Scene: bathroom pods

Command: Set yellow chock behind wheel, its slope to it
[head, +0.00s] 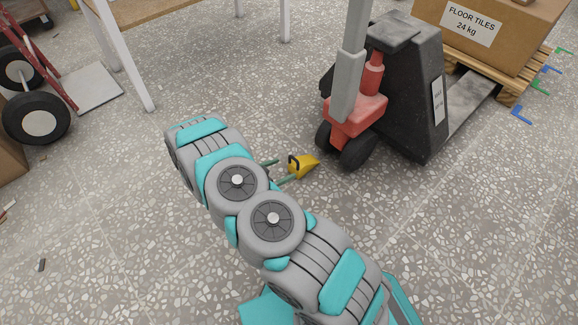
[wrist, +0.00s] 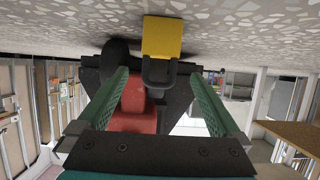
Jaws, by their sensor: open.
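The yellow chock (head: 304,167) stands on the floor just left of the pallet truck's dark steering wheels (head: 357,153), with a small gap between in the head view. Its black handle (head: 292,163) is on the side toward my gripper (head: 286,169). In the wrist view, which is upside down, the chock (wrist: 163,37) and its handle (wrist: 160,74) appear between the green fingers of my gripper (wrist: 160,73). The fingers are open and apart from the handle. A wheel (wrist: 118,52) shows beyond. Which way the slope faces is hard to tell.
The pallet truck's red and black body (head: 400,90) rises behind the wheels. Its forks carry a pallet with a floor-tile box (head: 490,30). A white-legged table (head: 125,60) and a hand truck (head: 38,118) stand at left. The front-right floor is clear.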

